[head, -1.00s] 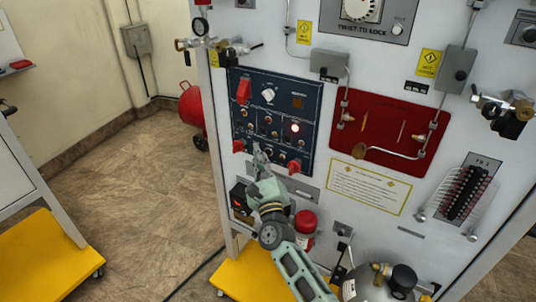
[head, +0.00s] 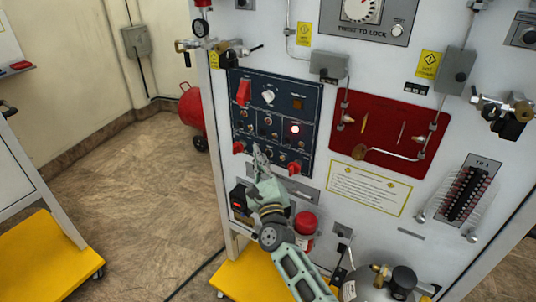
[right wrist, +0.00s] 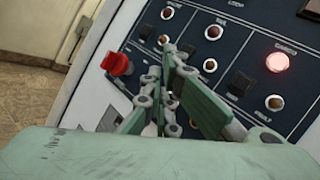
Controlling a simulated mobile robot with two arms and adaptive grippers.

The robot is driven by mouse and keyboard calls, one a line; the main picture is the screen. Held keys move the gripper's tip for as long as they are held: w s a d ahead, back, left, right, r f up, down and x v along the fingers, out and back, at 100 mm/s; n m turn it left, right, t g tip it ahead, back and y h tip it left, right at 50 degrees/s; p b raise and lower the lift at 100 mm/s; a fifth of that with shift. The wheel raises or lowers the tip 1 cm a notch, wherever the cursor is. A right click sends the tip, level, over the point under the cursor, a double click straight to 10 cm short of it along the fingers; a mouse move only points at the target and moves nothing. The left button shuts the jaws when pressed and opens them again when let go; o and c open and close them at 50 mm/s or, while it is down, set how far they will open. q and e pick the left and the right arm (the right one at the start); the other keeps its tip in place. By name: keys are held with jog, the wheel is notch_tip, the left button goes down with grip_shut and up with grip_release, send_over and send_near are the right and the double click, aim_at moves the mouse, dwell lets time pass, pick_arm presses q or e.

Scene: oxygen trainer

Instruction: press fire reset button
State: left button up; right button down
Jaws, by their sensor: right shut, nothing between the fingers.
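A dark blue control panel (head: 275,110) is mounted on the white upright board. It carries several small round buttons, switches and red knobs, and a red lamp (head: 295,129) is lit. The labels are too small or blurred to tell which one is the fire reset button. My right gripper (head: 259,152) is shut and empty, with its fingertips in front of the panel's lower left part. In the right wrist view, its fingers (right wrist: 165,75) hide part of the panel between a red knob (right wrist: 117,63) and the lit lamp (right wrist: 278,61). Contact cannot be told. My left gripper is not in view.
A red recessed plate (head: 386,135) with tubing is right of the panel. A red cylinder (head: 305,224) stands beside my right arm. A red tank (head: 191,108) stands on the floor behind the board. A yellow-based cart (head: 45,255) is at the left, with open floor between.

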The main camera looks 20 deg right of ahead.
jog(key=shift+w+d, duration=0.1)
jog(key=shift+w+d+b, duration=0.2)
jog(key=shift+d+b, duration=0.05)
jog(key=shift+b, duration=0.1)
jog(key=shift+w+d+b, duration=0.2)
jog(key=shift+d+b, duration=0.1)
jog(key=shift+d, duration=0.05)
dwell(0.8)
dwell(0.3)
jog(key=shift+s+a, duration=0.5)
jog(key=shift+a, duration=0.2)
jog(key=shift+a, duration=0.1)
jog(key=s+a+p, duration=0.1)
jog(key=s+a, duration=0.2)
jog(key=shift+a, duration=0.35)
dwell(0.6)
